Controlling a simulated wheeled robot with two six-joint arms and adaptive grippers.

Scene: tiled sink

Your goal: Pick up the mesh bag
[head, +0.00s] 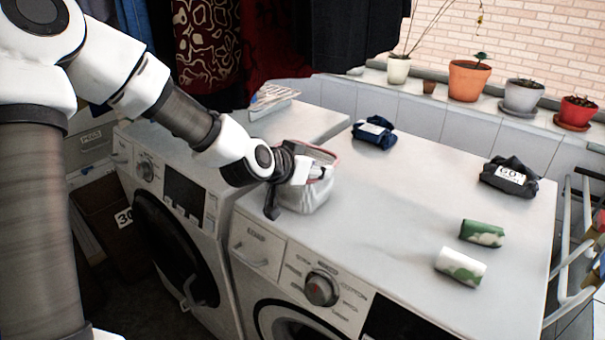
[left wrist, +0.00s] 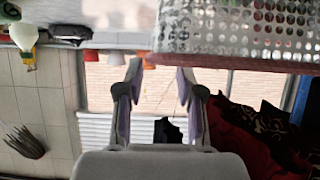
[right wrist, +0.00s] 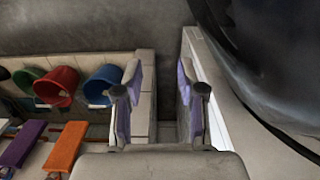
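The mesh bag (head: 308,198) is a grey-white, open-topped bag with a reddish rim, standing upright on the washing machine. My left gripper (head: 314,172) is at the bag's upper part, overlapping its opening. In the left wrist view, my left gripper (left wrist: 160,72) is open with nothing seen held between its fingers. A silver perforated surface (left wrist: 240,32), apparently the bag's mesh, fills the top right there, close to the right finger; contact cannot be told. My right gripper (right wrist: 160,80) is open and empty in the right wrist view, and is not in the head view.
On the white machine top (head: 400,190) are a dark blue bundle (head: 374,132), a black bundle (head: 509,177) and two green-and-white rolls (head: 482,233) (head: 460,267). Potted plants (head: 468,80) line the back ledge. Clothes hang behind.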

